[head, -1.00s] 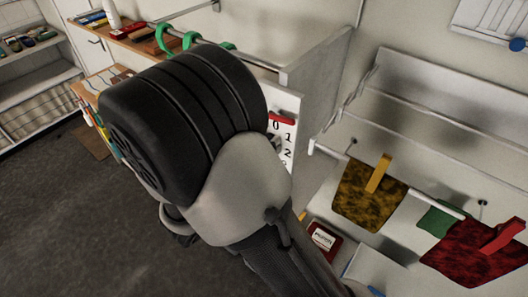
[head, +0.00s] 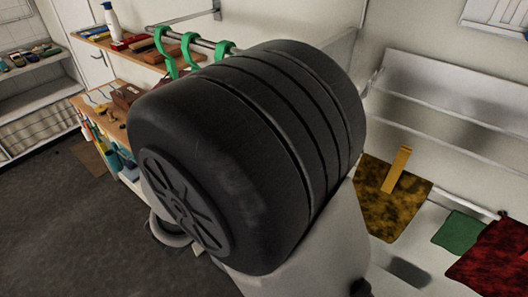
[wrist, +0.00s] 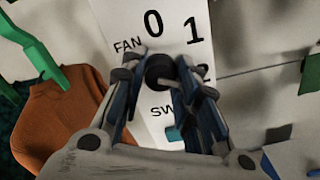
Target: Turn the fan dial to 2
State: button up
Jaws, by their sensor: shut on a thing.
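In the wrist view the fan dial (wrist: 158,68) is a dark round knob on a white panel (wrist: 108,14) marked FAN, with 0 above it and 1 to its upper right. My gripper (wrist: 157,75) is shut on the dial, one finger on each side of it. A second label starting with SW shows below, partly hidden. In the head view my arm hides the panel, the dial and the gripper.
In the wrist view an orange-brown hanging item (wrist: 60,125) with a green clip (wrist: 35,50) is close on the left. In the head view green hooks (head: 188,47) hang on a rail, and a mottled brown cloth (head: 392,205) hangs at right.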

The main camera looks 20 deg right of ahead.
dwell(0.4)
jog(key=o, duration=1.1)
jog(key=v, duration=1.2)
